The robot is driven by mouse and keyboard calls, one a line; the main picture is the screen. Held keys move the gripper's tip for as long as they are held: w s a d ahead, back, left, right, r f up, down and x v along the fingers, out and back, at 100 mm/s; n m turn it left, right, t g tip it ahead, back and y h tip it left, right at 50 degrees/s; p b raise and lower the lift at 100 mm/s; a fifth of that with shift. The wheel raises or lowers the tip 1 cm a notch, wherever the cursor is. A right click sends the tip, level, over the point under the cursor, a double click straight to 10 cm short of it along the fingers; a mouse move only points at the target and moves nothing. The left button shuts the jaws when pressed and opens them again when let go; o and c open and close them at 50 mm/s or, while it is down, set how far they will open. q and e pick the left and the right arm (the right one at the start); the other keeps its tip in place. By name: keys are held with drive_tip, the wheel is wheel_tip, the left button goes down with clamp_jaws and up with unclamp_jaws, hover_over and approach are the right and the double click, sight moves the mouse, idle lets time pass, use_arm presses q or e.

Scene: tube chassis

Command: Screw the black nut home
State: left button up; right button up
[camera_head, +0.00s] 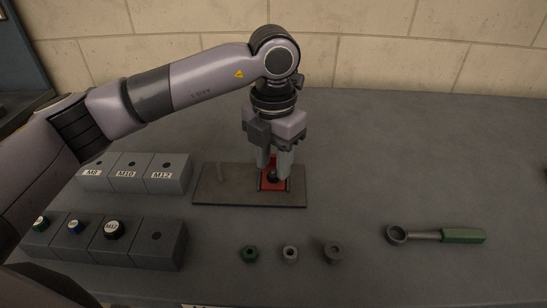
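My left gripper (273,170) points down over the red plate (268,186) on the brown base board (230,190). Its two fingers stand apart, with a small round black thing (272,177) between and just below their tips. This may be the black nut; its thread and any stud under it are hidden. I cannot tell whether the fingers touch it. A dark grey nut (333,251), a light grey nut (290,253) and a green nut (250,253) lie apart on the table in front of the board. My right gripper is not in view.
Grey blocks labelled M8, M10 and M12 (166,174) stand left of the board. A green-handled wrench (440,236) lies at right. The table's right side is mostly clear.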

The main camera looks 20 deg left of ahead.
use_arm(q)
drive_tip(key=n, duration=1.2)
drive_tip(key=shift+n+p, duration=0.35)
drive_tip(key=shift+n, duration=0.05)
drive_tip(key=n, duration=0.5)
drive_tip(key=shift+n+p, duration=0.3)
drive_tip(key=shift+p, duration=0.05)
drive_tip(key=n+p, duration=0.1)
drive_tip(key=n, duration=0.5)
drive_tip(key=shift+n, duration=0.3)
drive_tip(key=shift+f, duration=0.15)
drive_tip(key=shift+f+b, duration=0.5)
drive_tip(key=shift+f, duration=0.35)
